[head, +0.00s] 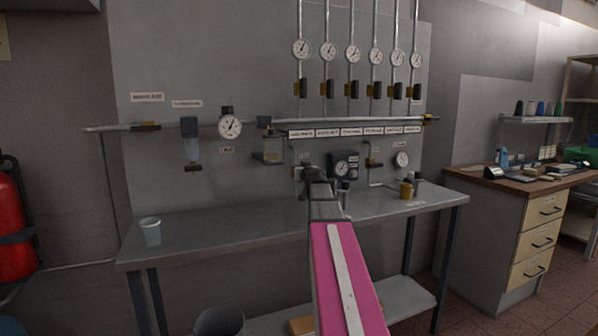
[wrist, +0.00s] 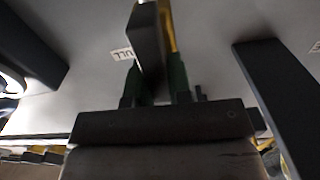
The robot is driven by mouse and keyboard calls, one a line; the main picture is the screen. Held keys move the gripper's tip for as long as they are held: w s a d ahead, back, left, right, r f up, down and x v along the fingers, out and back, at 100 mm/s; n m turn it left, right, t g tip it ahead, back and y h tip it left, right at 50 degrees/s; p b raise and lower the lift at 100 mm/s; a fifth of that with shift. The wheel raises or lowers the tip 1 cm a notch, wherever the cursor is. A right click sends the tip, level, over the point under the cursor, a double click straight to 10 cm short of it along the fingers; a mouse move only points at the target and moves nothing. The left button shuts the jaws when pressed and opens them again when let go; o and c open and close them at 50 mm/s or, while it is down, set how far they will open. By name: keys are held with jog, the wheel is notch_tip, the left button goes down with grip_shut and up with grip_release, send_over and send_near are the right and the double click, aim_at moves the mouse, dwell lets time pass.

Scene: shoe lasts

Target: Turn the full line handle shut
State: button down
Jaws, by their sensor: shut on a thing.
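In the wrist view, a dark flat handle (wrist: 147,35) with a yellow strip beside it stands between the green fingertips of my gripper (wrist: 156,80). The gripper is shut on this handle. A small white label (wrist: 122,53), upside down and partly readable as "…ULL", is on the grey surface just left of the handle. In the head view, my gripper (head: 318,182) is at the wall panel above the back of the bench. My arm hides the held handle there, so its angle to its pipe cannot be told.
Dark bars flank the gripper in the wrist view, left (wrist: 28,45) and right (wrist: 268,85). A dark gauge box (head: 343,164) is close right of my gripper. Labelled pipes and dials (head: 230,126) line the wall. The bench (head: 215,233) is mostly clear, with a pale blue cup (head: 150,232) at left.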

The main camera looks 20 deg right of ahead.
jog(key=m, duration=0.4)
jog(key=shift+d+f, duration=0.1)
jog(key=shift+d, duration=0.3)
jog(key=shift+d+f+m, duration=0.2)
jog(key=shift+f+m, duration=0.1)
jog(key=shift+m, duration=1.95)
jog(key=shift+d+f+m, duration=0.15)
jog(key=shift+f+m, duration=0.1)
jog(key=shift+m, duration=1.95)
jog(key=shift+d+f+m, duration=0.2)
jog(key=shift+f+m, duration=0.1)
jog(key=shift+m, duration=1.95)
jog(key=c, duration=1)
grip_release()
jog(key=shift+c, duration=0.2)
